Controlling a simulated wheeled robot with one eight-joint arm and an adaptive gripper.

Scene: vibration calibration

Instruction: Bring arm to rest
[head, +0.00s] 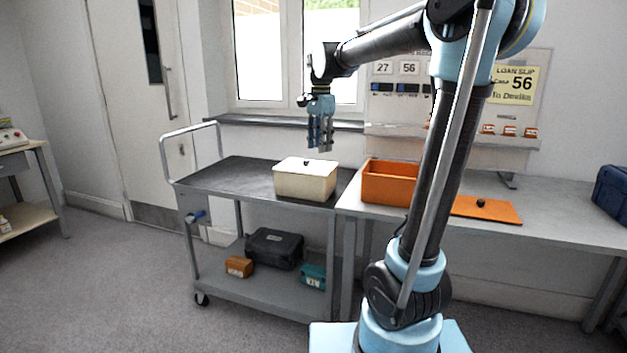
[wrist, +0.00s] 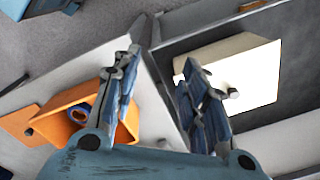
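My gripper (head: 320,134) hangs pointing down above the cart, over the right end of the cream box. In the wrist view the gripper (wrist: 164,72) has its two blue fingers spread apart, with nothing between them but the gap between cart and bench below. The cream box (head: 305,181) stands on the cart with its lid on and a small dark knob on top; it also shows in the wrist view (wrist: 251,72). My arm is raised and bent, reaching left from its base.
The grey cart (head: 231,173) stands against the bench (head: 580,215). An open orange box (head: 388,186) is on the bench, with its orange lid (head: 487,209) to the right. A blue case (head: 611,194) sits at the far right. The floor at left is clear.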

